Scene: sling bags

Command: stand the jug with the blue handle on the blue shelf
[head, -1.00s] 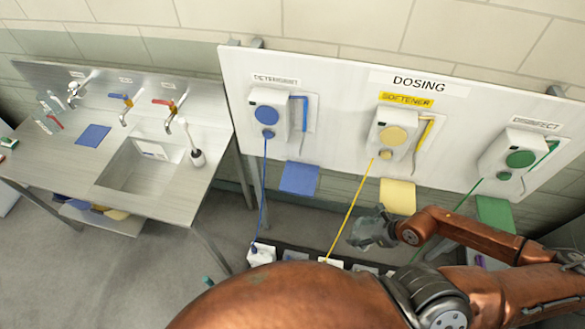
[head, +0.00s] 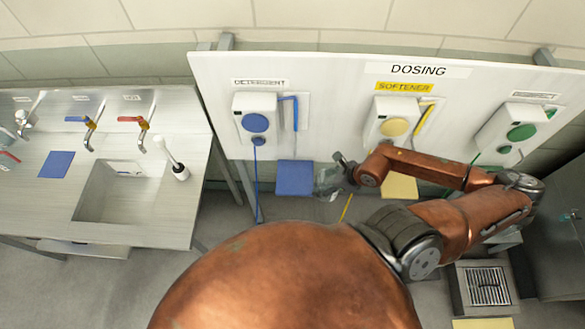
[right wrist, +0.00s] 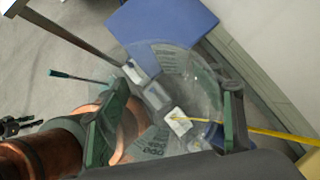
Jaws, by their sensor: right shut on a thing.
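My right gripper (head: 342,174) is shut on a clear, see-through jug (head: 327,184), held in front of the dosing board just right of the blue shelf. In the right wrist view the jug (right wrist: 155,92) lies between the two fingers (right wrist: 172,108), and I look through it at the floor things. Its handle's colour is not clear to me. The blue shelf (head: 294,178) is a flat, empty plate under the detergent unit. It also shows at the top of the right wrist view (right wrist: 165,25), partly behind the jug's rim. My left gripper is not in view.
A yellow shelf (head: 399,187) is partly behind my right arm. The blue hose (head: 257,190) hangs left of the blue shelf, and the yellow hose (head: 346,208) runs below the jug. A steel sink table (head: 100,215) with a blue mat (head: 56,164) stands at left.

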